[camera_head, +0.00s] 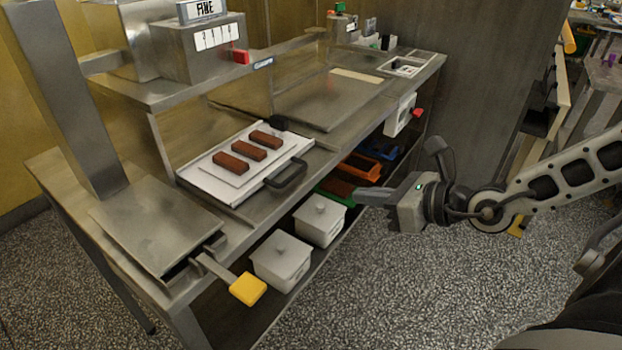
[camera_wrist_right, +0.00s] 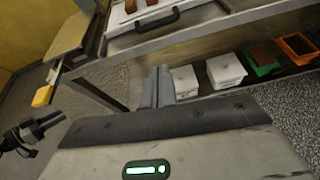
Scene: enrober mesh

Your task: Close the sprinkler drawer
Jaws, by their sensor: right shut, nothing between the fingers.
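The drawer I take for the sprinkler drawer is at the near left end of the bench in the head view, under a flat metal plate (camera_head: 155,232). A metal bar with a yellow handle (camera_head: 248,289) sticks out from a dark gap there. The yellow handle also shows in the right wrist view (camera_wrist_right: 42,96). How far the drawer is out is hard to tell. My right gripper (camera_head: 369,197) is shut and empty, in front of the lower shelf and well right of the handle. In the right wrist view, what looks like my left gripper (camera_wrist_right: 52,122) is at the left edge, below the handle.
A white tray (camera_head: 208,185) with several brown bars and a dark handle (camera_head: 287,174) lies on the bench. Two white lidded tubs (camera_head: 282,262) (camera_head: 320,220) and coloured bins (camera_head: 360,166) stand on the lower shelf. The speckled floor before the bench is clear.

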